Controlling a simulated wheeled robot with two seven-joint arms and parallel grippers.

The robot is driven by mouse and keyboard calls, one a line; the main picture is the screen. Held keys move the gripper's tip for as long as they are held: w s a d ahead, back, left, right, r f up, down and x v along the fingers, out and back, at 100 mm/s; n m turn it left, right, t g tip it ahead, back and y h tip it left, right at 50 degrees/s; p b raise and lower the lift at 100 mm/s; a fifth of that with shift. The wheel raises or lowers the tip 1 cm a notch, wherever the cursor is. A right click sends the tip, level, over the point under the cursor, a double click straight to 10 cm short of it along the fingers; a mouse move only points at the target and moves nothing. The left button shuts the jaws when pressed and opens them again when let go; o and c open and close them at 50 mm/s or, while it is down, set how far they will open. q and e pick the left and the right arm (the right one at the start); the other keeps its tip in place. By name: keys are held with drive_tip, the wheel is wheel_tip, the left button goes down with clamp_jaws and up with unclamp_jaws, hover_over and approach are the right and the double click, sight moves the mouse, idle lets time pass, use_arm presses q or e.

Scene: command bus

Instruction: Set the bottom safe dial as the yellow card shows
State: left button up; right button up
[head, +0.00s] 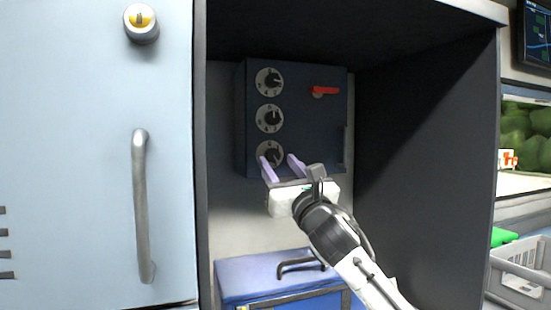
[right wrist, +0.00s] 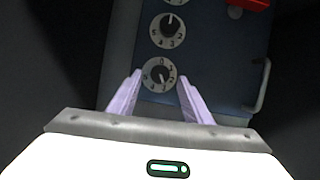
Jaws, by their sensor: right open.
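The dark blue safe (head: 300,130) sits inside an open dark cabinet, with three dials in a column on its front. The bottom safe dial (head: 269,154) has a black knob on a pale numbered plate. It also shows in the right wrist view (right wrist: 159,74), where its pointer seems to point down and to the right. My right gripper (head: 277,160) is open, its lilac fingers on either side of the dial in the wrist view. It looks empty; whether the fingers touch the knob I cannot tell. No yellow card shows in either view. My left gripper is not in view.
The middle dial (head: 269,118) and top dial (head: 269,81) are above. A red lever (head: 324,91) is at the safe's upper right, and a bar handle (right wrist: 262,86) on its right side. A blue case (head: 262,275) stands below. A pale door (head: 90,150) is at left.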

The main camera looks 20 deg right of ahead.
sight(273, 155)
drive_tip(key=x, duration=0.2)
drive_tip(key=shift+w+r, duration=0.1)
drive_tip(key=shift+w, duration=0.3)
drive_tip(key=c, duration=1.1)
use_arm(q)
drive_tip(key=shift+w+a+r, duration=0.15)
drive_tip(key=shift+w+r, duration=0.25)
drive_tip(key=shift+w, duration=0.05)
use_arm(e)
drive_tip(key=shift+o, duration=0.2)
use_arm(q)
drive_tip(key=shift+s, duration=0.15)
use_arm(e)
drive_tip(key=shift+a+m, duration=0.1)
drive_tip(key=shift+m, duration=0.2)
